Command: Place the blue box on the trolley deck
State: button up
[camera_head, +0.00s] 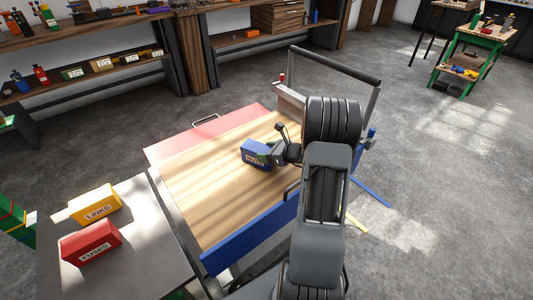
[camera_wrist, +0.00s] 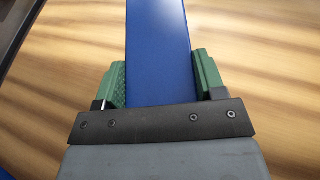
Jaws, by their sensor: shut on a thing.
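The blue box (camera_head: 255,155) has a white label on its side and is over the wooden trolley deck (camera_head: 205,170), right of the deck's middle in the head view. My gripper (camera_head: 271,154) is shut on the blue box. In the wrist view the box's blue face (camera_wrist: 158,50) runs up between the two green fingers of my gripper (camera_wrist: 160,85), with wood-grained deck on both sides. I cannot tell whether the box touches the deck or hangs just above it. Part of the box is hidden behind my gripper.
A grey table (camera_head: 140,245) at lower left bears a yellow LINKS box (camera_head: 96,204) and a red FUSES box (camera_head: 91,243). The trolley has a blue front edge (camera_head: 250,238), a red far edge (camera_head: 185,140) and a push handle (camera_head: 335,66). The deck's left part is clear.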

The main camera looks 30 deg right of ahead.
jog(key=shift+f, duration=0.1)
jog(key=o, duration=1.3)
